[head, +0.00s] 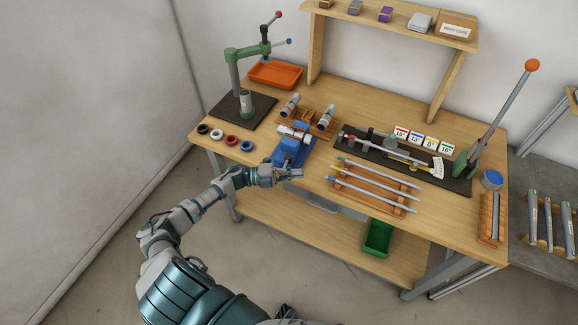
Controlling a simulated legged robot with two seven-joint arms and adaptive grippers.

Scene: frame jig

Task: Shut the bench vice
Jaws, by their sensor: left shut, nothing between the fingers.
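The blue bench vice (287,153) stands near the front edge of the wooden workbench, left of its middle. A pale cylindrical piece lies across its top, by the jaws. How wide the jaws stand apart is too small to tell. My left arm comes in from the lower left. My left gripper (292,174) is shut and empty at the front of the vice, by the bench's front edge. It overlaps the vice's near end in the picture, and I cannot tell whether they touch. My right gripper is not in view.
Several rings (231,140) lie left of the vice. A wooden rack with tubes (325,117) stands behind it, and a rod rack (370,188) lies to the right. A green press (235,75) and an orange tray (275,74) stand at the back left. A green bin (378,238) sits below.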

